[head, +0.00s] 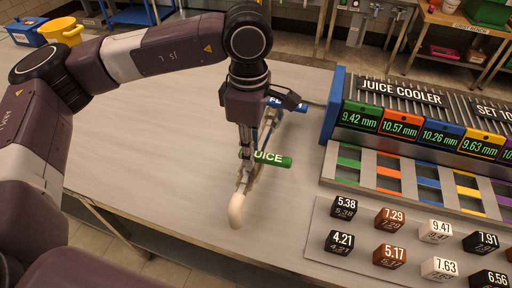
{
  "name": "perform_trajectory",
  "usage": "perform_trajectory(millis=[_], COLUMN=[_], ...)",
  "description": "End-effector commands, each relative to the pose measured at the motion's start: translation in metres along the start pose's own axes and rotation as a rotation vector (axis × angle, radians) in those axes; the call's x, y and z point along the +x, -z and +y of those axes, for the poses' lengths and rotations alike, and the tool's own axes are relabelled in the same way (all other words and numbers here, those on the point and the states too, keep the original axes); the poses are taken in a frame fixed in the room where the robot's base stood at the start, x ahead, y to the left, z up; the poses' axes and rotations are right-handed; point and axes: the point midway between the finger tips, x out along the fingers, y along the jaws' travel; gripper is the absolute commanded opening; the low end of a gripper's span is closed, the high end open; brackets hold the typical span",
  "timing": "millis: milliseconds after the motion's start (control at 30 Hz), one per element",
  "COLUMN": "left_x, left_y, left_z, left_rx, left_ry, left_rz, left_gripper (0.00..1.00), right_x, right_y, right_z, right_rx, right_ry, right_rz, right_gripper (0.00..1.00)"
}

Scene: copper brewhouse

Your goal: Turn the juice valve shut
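The juice valve shows as a green handle (281,161) marked "JUICE", lying crosswise on the grey table left of the cooler. My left gripper (243,182) points down at the handle's left end and hides part of it. Its fingers look close together, but whether they touch or hold the handle cannot be told. A pale rounded piece (236,211) shows just below the fingertips. My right gripper is not in view.
A blue handle (300,106) with a partly hidden label lies behind the green one. The juice cooler (405,94) with colored readouts stands to the right. Several numbered cubes (393,219) sit on a panel (315,238) in front of it. The table (150,150) is clear on the left.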

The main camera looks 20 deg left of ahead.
Motion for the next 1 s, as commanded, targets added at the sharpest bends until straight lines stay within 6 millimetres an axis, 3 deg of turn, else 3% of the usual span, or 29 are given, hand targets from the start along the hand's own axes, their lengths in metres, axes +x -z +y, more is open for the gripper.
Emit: perform_trajectory(millis=[100, 433, 1000], left_x=[-0.001, -0.004, -0.061], left_y=[0.0, 0.0, 0.0], left_z=[0.0, 0.0, 0.0], left_rx=[-0.01, -0.012, -0.012], left_ry=[-0.001, -0.001, -0.001], left_rz=[0.0, 0.0, 0.001], left_gripper=[0.29, 0.29, 0.29], right_x=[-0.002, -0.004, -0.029], right_y=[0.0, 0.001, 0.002], right_z=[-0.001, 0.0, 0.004], right_rx=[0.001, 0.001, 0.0], right_ry=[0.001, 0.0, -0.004], right_rz=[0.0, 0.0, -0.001], right_gripper=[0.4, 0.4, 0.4])
